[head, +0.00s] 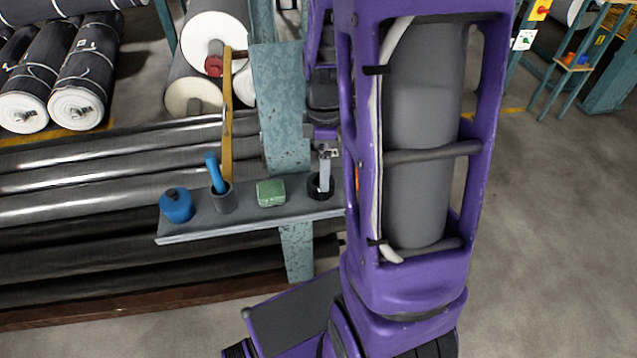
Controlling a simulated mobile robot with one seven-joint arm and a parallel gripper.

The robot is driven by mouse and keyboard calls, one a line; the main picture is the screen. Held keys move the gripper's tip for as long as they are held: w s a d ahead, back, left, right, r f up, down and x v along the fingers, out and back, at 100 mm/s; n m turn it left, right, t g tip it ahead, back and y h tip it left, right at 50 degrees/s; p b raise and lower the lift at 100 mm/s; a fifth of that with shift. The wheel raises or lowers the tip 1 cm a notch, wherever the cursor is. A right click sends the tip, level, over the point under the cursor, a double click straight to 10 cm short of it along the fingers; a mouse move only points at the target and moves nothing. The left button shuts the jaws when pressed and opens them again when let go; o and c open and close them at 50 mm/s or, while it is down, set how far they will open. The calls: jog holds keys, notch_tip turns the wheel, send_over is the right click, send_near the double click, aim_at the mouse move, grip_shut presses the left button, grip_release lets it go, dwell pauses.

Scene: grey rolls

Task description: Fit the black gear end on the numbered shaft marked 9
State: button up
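A small black round piece (316,188), which may be the black gear end, sits at the right end of the grey shelf (240,223). My gripper (325,188) points down at it, its pale finger reaching to or into the piece. My arm partly covers this spot, so I cannot tell whether the fingers are closed on it. No number 9 is readable on any shaft.
On the shelf stand a blue round container (176,206), a dark cup (223,198) with a blue handle in it, and a green block (270,193). A teal post (283,105) rises behind. Long grey rolls (90,195) lie behind the shelf. Floor at right is open.

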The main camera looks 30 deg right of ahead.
jog(key=f, duration=0.3)
jog(key=f+b, duration=0.1)
jog(key=f, duration=0.1)
jog(key=shift+w+a, duration=0.2)
jog(key=shift+w, duration=0.1)
jog(key=shift+r, duration=0.1)
grip_shut()
